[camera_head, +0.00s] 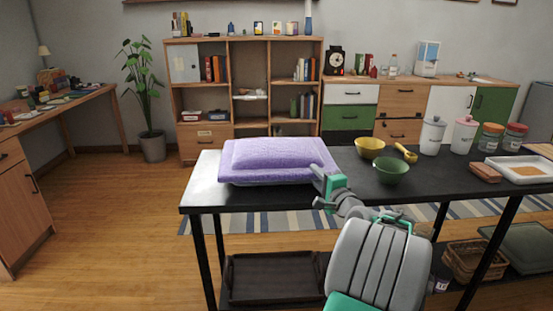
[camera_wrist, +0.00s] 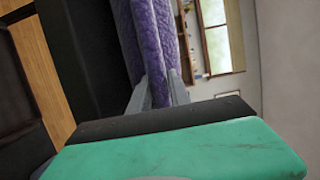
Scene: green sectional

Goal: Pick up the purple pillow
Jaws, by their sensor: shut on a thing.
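The purple pillow (camera_head: 270,160) lies flat on the left end of the black table (camera_head: 330,205) in the head view. My gripper (camera_head: 326,184) is at the pillow's front right corner. In the wrist view the two fingers of my gripper (camera_wrist: 159,92) are closed on the edge of the purple pillow (camera_wrist: 150,40), with fabric between them. The head view does not clearly show whether the pillow's underside touches the table. The fingertips are partly hidden by the pillow.
A green bowl (camera_head: 390,171) and a yellow bowl (camera_head: 370,147) stand right of the pillow. White canisters (camera_head: 432,136), jars and a white tray (camera_head: 522,169) are farther right. A wooden shelf (camera_head: 245,80) stands behind. The floor left of the table is clear.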

